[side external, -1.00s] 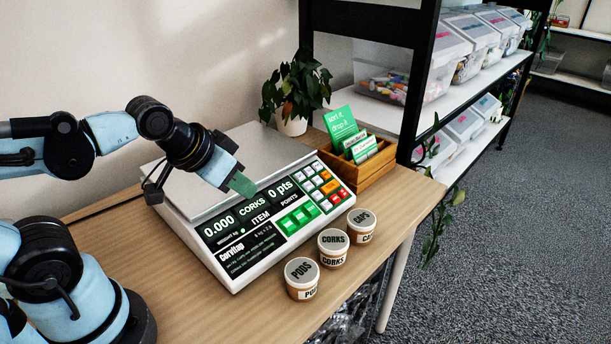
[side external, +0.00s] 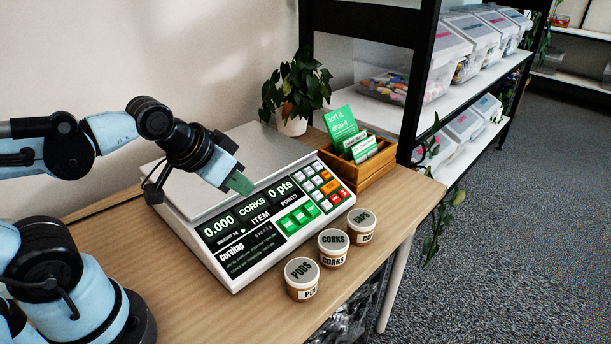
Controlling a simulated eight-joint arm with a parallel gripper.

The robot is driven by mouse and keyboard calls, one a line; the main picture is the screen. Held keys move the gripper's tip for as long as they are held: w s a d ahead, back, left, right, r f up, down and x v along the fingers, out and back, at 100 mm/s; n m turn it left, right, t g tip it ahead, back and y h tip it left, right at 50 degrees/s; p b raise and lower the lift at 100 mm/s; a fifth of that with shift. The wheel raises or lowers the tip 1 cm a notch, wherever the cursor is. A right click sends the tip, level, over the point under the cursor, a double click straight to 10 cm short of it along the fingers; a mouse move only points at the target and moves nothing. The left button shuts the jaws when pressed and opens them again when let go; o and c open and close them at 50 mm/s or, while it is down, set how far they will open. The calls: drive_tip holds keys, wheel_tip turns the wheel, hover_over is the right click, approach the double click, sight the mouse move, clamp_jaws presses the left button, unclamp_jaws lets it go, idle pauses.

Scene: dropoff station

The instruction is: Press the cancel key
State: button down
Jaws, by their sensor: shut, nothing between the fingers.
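The scale (side external: 238,262) stands on the wooden table, with a display that reads 0.000, CORKS and 0 pts. Its keypad (side external: 322,188) at the right of the panel has white, orange, red and green keys. The key labels are too small to read, so I cannot tell which is the cancel key; red keys (side external: 337,199) sit at the keypad's lower right. My gripper (side external: 241,184) has green fingertips, is shut and empty, and hangs above the scale near the top edge of the display. It is left of the keypad and apart from the keys.
A wooden box of cards (side external: 362,172) is behind the keypad. A potted plant (side external: 293,125) stands at the back. A black shelf rack (side external: 420,80) rises at the right.

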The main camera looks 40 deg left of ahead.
idle(0.5)
drive_tip(key=n+t, duration=0.1)
drive_tip(key=n, duration=1.9)
hover_over(335, 199)
drive_tip(key=d, duration=0.5)
drive_tip(key=shift+s+f, duration=0.1)
drive_tip(key=shift+s, duration=0.2)
drive_tip(key=shift+a+f, duration=0.6)
drive_tip(key=shift+f, duration=0.75)
drive_tip(key=shift+a+f, duration=0.6)
drive_tip(key=shift+f, duration=0.75)
drive_tip(key=shift+a+f, duration=0.6)
drive_tip(key=shift+f, duration=0.75)
drive_tip(key=shift+a+f, duration=0.15)
drive_tip(key=shift+f, duration=0.2)
